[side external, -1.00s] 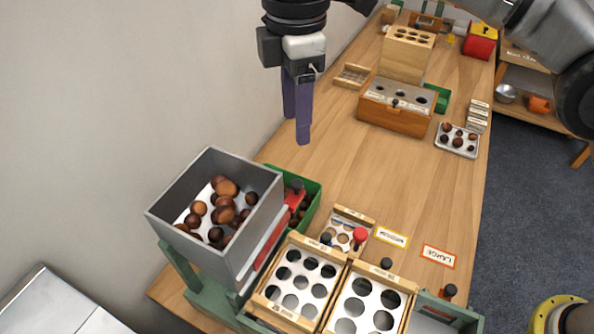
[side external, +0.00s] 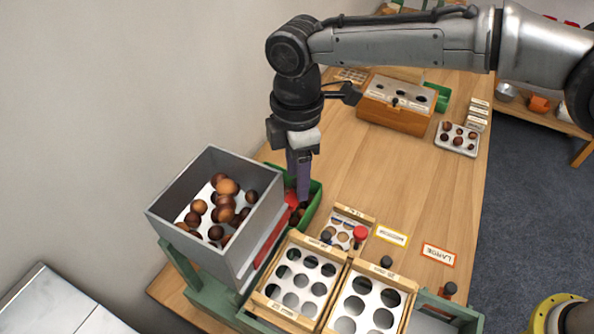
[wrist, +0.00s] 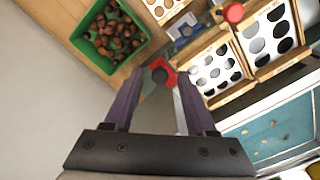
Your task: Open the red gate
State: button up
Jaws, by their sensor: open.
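The red gate (side external: 265,242) is a red strip along the lower right side of the grey hopper (side external: 171,208), which holds several chestnuts. My gripper (side external: 299,196) is open and points down at the gate's far end. In the wrist view the knob shows between the two purple fingertips of my gripper (wrist: 159,82); contact cannot be told. In the side view the fingers hide the knob.
A green bin (side external: 315,193) with chestnuts lies just beyond the gate; it also shows in the wrist view (wrist: 142,50). Wooden sieve trays (side external: 263,297) with holes stand to the right of the hopper. A small tray with a red knob (side external: 360,232) is close by.

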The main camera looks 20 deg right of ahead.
grip_shut()
dwell(1.4)
